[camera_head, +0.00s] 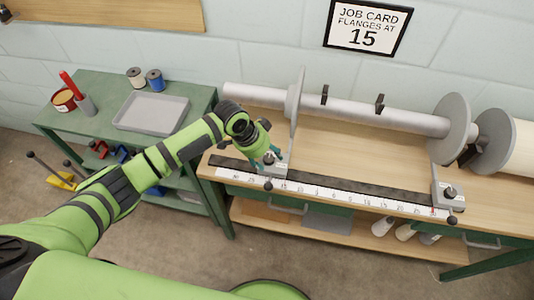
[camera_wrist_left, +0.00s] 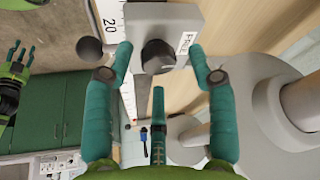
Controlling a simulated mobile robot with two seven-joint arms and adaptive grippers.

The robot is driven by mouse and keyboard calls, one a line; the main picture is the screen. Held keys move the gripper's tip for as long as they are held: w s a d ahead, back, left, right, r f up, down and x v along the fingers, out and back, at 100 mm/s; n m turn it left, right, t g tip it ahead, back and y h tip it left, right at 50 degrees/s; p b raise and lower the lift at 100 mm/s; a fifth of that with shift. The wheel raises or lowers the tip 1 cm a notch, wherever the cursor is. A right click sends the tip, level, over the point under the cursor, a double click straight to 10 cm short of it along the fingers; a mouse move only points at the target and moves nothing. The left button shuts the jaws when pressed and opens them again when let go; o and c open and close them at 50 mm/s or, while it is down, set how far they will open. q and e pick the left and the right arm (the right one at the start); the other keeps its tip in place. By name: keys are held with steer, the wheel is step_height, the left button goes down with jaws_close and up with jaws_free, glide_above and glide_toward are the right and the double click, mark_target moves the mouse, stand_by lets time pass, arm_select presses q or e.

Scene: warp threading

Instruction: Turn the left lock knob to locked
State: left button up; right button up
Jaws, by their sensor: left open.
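The left lock knob is dark and round, on top of the grey left flange block (camera_head: 274,172). In the left wrist view the knob (camera_wrist_left: 158,56) sits near the top centre on the block. My left gripper (camera_head: 271,157) is open above it. In the left wrist view its teal fingertips (camera_wrist_left: 161,54) are on either side of the knob, with visible gaps. The fingers partly hide the knob in the head view. A green hand-like part, perhaps my right gripper (camera_wrist_left: 14,78), shows at the left edge of the wrist view; its opening is unclear.
The block stands at a white ruler (camera_head: 340,194) on the wooden bench. A black ball handle (camera_head: 268,184) is at its front. The right flange block (camera_head: 446,196) is farther along. A roller with grey flanges (camera_head: 453,117) lies behind. A tray (camera_head: 152,111) is on the green table.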

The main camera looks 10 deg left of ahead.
arm_select(q)
steer(key=shift+f, duration=0.25)
steer(key=shift+c, duration=0.4)
